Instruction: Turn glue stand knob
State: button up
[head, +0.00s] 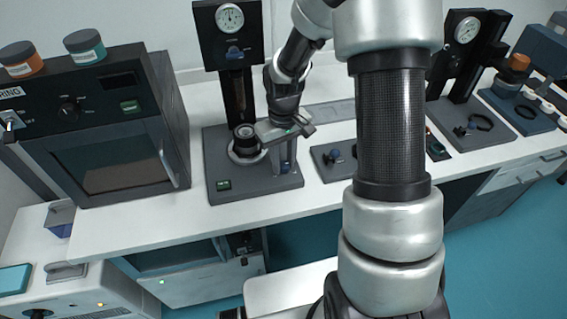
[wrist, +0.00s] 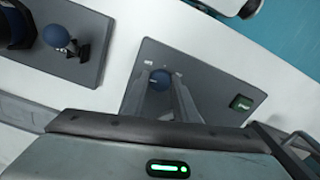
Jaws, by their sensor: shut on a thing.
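The stand that I take for the glue stand has a dark grey base plate (head: 255,183), a tall column with a dial gauge (head: 230,18) and a round black holder (head: 245,140). Its base shows in the wrist view (wrist: 205,85) with a green display (wrist: 242,103). A blue round knob (wrist: 160,77) sits on that base. My gripper (head: 284,168) points down over the right part of the base. In the wrist view my gripper (wrist: 163,90) is shut on the blue knob, which shows between the fingertips. The fingers partly hide it; in the head view I cannot make it out.
An oven-like box (head: 110,135) with two jars on top stands left of the stand. A plate with another blue knob (head: 335,153) lies close to the right. A second gauge stand (head: 465,50) is farther right. My arm hides part of the bench (head: 120,228).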

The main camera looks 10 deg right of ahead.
aim_at(283, 164)
jog(key=m+b, duration=0.1)
jog(key=m, duration=0.5)
jog(key=shift+m, duration=0.4)
dwell(0.3)
jog(key=o, duration=1.1)
jog(key=shift+c, duration=0.2)
jog(key=shift+r, duration=0.1)
notch_tip(283, 164, up, 17)
jog(key=p, duration=0.1)
jog(key=shift+r, duration=0.15)
